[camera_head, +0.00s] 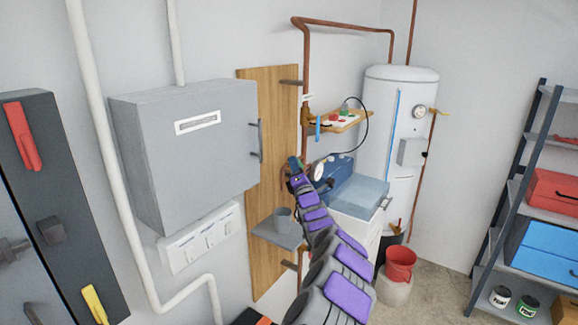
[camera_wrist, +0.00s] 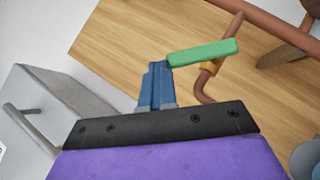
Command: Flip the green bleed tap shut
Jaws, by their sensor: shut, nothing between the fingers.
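The green bleed tap (camera_wrist: 203,53) is a flat green lever in the wrist view. It sits on a brass fitting (camera_wrist: 212,67) at a bent copper pipe (camera_wrist: 205,88), in front of a wooden board (camera_wrist: 130,40). The lever lies nearly crosswise in the picture, its right end slightly higher. My gripper (camera_wrist: 157,66) has its blue fingers shut and empty, with the tips right at the lever's left end. I cannot tell whether they touch. In the head view my gripper (camera_head: 295,164) is in front of the copper pipe, and the tap is hard to make out there.
A grey wall cabinet (camera_head: 185,150) with a handle stands left of the board. A white tank (camera_head: 405,90) stands behind right.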

